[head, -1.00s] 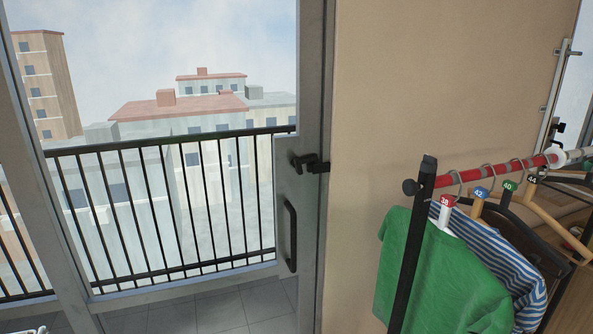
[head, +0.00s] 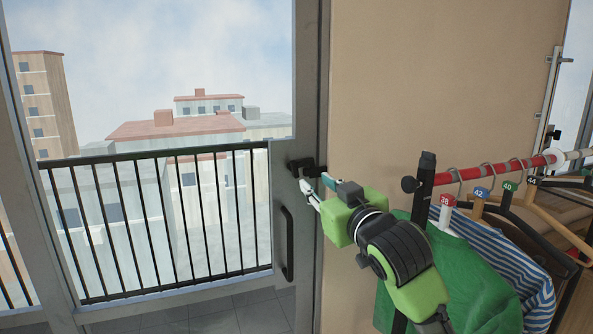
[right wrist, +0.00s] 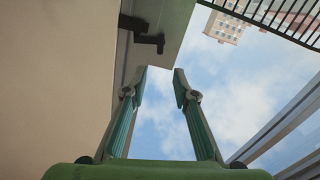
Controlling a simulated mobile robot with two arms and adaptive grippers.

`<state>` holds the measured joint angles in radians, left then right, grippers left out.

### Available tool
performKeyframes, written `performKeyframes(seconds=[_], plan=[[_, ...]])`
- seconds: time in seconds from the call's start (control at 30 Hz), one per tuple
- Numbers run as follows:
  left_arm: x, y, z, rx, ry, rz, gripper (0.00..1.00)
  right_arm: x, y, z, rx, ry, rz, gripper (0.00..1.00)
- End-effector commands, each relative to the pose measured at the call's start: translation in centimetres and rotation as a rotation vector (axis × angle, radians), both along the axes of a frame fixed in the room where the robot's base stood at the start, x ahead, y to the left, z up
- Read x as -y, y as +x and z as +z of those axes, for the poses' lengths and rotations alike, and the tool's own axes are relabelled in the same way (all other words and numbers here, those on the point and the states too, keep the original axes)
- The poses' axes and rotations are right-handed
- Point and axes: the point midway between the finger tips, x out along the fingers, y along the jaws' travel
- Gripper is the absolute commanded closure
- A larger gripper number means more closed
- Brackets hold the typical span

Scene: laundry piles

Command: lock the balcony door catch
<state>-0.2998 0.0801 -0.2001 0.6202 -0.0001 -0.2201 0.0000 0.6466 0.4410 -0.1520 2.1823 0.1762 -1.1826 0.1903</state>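The black catch (head: 300,164) sits on the grey frame of the balcony door (head: 284,190), above the black pull handle (head: 288,243). It has a dark lever part. In the right wrist view the catch (right wrist: 148,40) shows beyond the fingertips, left of the gap between them. My right gripper (head: 314,184) is at the door's edge just below the catch and partly overlaps it in the head view. In the right wrist view its fingers (right wrist: 160,77) are apart with nothing between them. I cannot tell whether a finger touches the catch. My left gripper is not in view.
A clothes rack with a black post (head: 424,185) and red rail (head: 492,172) stands at the right, close to my right arm. A green shirt (head: 470,280) and a striped one hang on it. A beige wall (head: 430,80) lies behind. The balcony railing (head: 165,220) is beyond the glass.

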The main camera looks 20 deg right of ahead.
Motion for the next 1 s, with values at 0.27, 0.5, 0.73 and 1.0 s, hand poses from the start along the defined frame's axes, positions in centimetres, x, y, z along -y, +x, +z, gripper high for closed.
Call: performKeyframes(seconds=[0.27,0.5,0.73,1.0], plan=[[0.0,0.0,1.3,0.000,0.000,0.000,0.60,-0.1,5.0,0.2,-0.005,0.001,-0.002,0.74],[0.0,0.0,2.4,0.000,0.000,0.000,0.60,-0.3,9.5,0.1,-0.004,0.001,-0.001,0.74],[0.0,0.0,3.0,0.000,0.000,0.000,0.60,-0.4,12.3,0.1,-0.002,0.000,0.000,0.74],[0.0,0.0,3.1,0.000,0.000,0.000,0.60,-0.5,13.2,-0.1,-0.002,-0.001,0.001,0.74]])
